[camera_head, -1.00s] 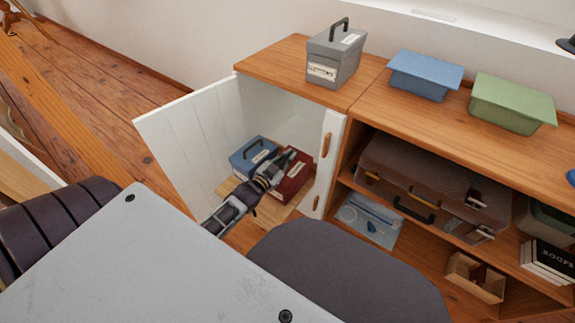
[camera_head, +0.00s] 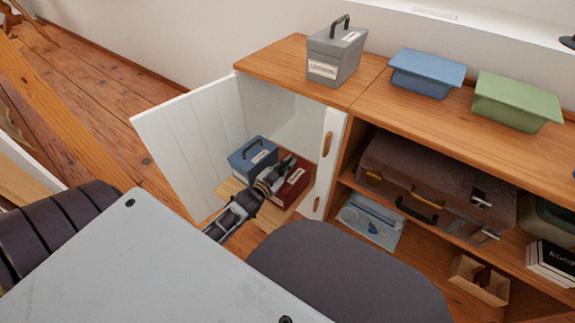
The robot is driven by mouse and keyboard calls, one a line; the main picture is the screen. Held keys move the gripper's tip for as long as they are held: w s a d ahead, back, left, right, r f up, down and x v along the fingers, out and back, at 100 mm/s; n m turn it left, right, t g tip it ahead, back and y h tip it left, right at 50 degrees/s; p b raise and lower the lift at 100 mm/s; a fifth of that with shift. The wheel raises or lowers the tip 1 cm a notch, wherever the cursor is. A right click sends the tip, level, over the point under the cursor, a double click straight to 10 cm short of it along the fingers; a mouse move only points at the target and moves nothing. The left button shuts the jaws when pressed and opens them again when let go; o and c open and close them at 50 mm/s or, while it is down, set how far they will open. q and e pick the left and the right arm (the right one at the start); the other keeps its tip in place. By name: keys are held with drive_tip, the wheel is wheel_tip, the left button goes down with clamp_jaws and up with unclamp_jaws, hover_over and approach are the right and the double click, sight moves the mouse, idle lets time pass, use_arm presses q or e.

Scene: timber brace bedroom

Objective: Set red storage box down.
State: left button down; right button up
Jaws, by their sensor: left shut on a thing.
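The red storage box (camera_head: 293,188) is inside the open white cabinet, at the right of a blue storage box (camera_head: 250,158). My left gripper (camera_head: 284,168) reaches in from the front left and is shut on the red box at its top. The gripper and wrist hide part of the box's top and left side. The box looks level on or just above the wooden cabinet floor (camera_head: 226,190); I cannot tell whether it touches. My right gripper is not in view.
The white cabinet door (camera_head: 181,150) stands open at left. A grey box (camera_head: 337,57) stands on the wooden top, with blue (camera_head: 427,75) and green bins (camera_head: 515,103) at right. A brown suitcase (camera_head: 435,185) lies on the shelf. A dark seat (camera_head: 345,275) is in front.

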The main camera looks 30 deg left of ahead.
sight(282, 169)
use_arm(q)
drive_tip(key=c, duration=2)
unclamp_jaws()
drive_tip(key=o, duration=0.4)
drive_tip(key=shift+c, duration=0.2)
drive_tip(key=shift+s+a+r+p, duration=0.1)
drive_tip(key=shift+s+p, duration=0.3)
drive_tip(key=shift+s, duration=0.55)
drive_tip(key=shift+s+a+r+p, duration=0.1)
drive_tip(key=shift+s+p, duration=0.25)
drive_tip(key=shift+s, duration=0.55)
drive_tip(key=shift+s+r+p, duration=0.1)
drive_tip(key=shift+s+p, duration=0.35)
drive_tip(key=shift+s, duration=0.8)
drive_tip(key=shift+o, duration=0.4)
drive_tip(key=shift+s+a+p, duration=0.15)
drive_tip(key=shift+s+p, duration=0.3)
drive_tip(key=shift+s, duration=0.9)
drive_tip(key=shift+s+a+p, duration=0.1)
drive_tip(key=shift+s+p, duration=0.3)
drive_tip(key=shift+s, duration=1.15)
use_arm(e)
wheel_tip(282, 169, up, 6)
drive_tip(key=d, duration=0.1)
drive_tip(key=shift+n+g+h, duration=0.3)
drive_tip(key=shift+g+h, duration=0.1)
